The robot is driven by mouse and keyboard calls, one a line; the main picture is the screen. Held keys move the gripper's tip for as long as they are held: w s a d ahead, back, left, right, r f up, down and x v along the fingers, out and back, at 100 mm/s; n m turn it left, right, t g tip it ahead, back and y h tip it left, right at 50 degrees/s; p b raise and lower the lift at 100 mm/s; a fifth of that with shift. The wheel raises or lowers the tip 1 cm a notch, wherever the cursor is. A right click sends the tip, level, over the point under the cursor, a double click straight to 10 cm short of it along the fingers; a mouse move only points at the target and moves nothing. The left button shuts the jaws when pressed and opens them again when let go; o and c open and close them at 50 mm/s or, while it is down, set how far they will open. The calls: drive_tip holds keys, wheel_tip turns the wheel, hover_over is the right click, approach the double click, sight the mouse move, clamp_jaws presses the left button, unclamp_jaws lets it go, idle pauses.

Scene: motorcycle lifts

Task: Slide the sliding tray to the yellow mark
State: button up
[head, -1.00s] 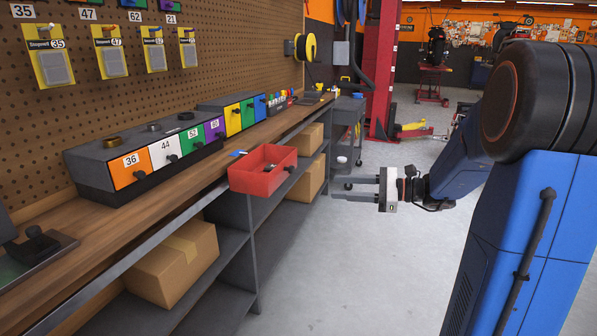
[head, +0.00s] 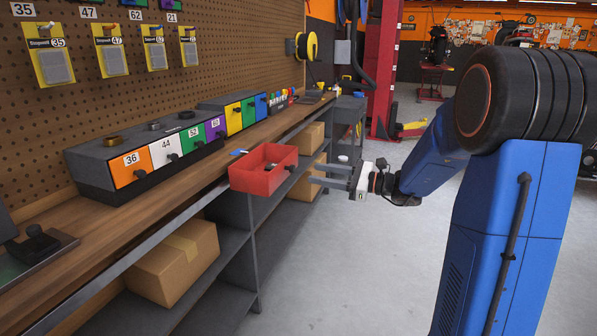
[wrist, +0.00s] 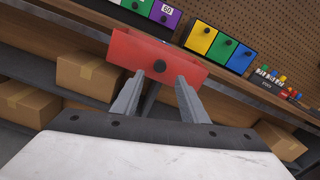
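The sliding tray is a red open box (head: 262,183) on the front edge of the workbench, with some small items inside. In the wrist view the red tray (wrist: 143,47) lies straight ahead, with a dark round knob (wrist: 160,66) on its facing side. My gripper (head: 314,173) is open and empty, to the right of the tray and apart from it. In the wrist view my gripper (wrist: 159,80) has its two fingers pointing at the tray, with the knob appearing between their tips. I cannot make out a yellow mark on the bench edge.
The wooden bench (head: 150,204) carries a row of coloured drawers (head: 165,152) behind the tray. Cardboard boxes (head: 176,262) sit on the shelf below. A grey cart (head: 348,112) stands beyond the bench. The floor (head: 345,270) in front is clear.

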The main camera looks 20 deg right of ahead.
drive_tip(key=x, duration=0.7)
drive_tip(key=shift+w+a, duration=0.25)
clamp_jaws()
